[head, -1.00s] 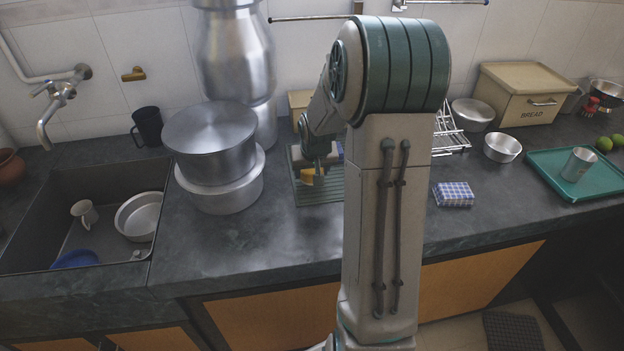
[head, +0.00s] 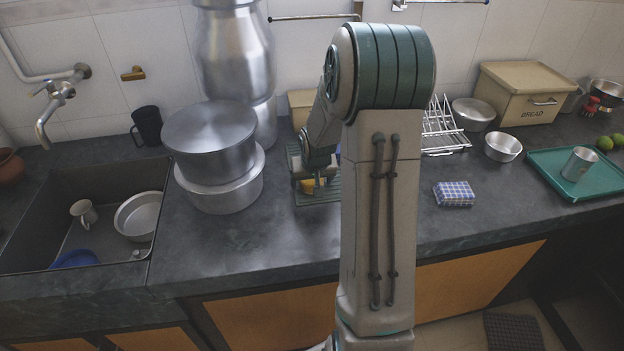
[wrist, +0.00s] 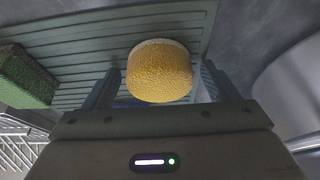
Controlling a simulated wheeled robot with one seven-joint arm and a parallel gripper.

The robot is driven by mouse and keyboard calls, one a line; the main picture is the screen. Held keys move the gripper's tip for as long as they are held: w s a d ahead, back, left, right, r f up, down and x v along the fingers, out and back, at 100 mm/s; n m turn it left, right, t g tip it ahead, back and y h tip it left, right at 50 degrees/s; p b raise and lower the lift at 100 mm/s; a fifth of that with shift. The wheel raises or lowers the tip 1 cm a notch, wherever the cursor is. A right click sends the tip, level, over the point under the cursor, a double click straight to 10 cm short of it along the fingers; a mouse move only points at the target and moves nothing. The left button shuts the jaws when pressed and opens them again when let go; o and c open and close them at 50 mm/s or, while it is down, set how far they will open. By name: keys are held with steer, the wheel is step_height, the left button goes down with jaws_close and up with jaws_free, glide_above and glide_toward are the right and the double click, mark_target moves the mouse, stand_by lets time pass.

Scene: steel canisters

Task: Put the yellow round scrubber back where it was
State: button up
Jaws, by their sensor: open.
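The yellow round scrubber (wrist: 160,74) has a pale band on its far side. It sits between the spread fingers of my gripper (wrist: 158,88) in the wrist view, over the green ridged mat (wrist: 85,45), and appears to rest on it. In the head view a small part of the scrubber (head: 308,187) shows under my gripper (head: 310,181), low over the ridged mat (head: 318,199). The jaws are open around the scrubber. My arm hides the right part of the mat in the head view.
A green scouring block (wrist: 25,78) lies on the mat's left in the wrist view. Stacked steel pots (head: 215,155) stand left of the mat in the head view. A wire rack (head: 443,130) and a checked blue cloth block (head: 454,194) are to the right. The counter front is clear.

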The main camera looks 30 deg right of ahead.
steer(key=shift+r, duration=0.4)
steer(key=p+v, duration=0.1)
steer(key=v, duration=1)
steer(key=s+a+r+n, duration=0.1)
steer(key=s+a+r, duration=0.1)
steer(key=s+a, duration=0.5)
steer(key=s+a+r+n+g+y, duration=0.1)
steer(key=s+a+r+n, duration=0.1)
steer(key=s+a, duration=0.5)
steer(key=s+r, duration=0.1)
steer(key=s, duration=0.5)
steer(key=shift+s+a+r+g, duration=0.25)
steer(key=shift+s+r+g, duration=0.05)
steer(key=shift+s+r, duration=0.1)
steer(key=shift+d, duration=0.1)
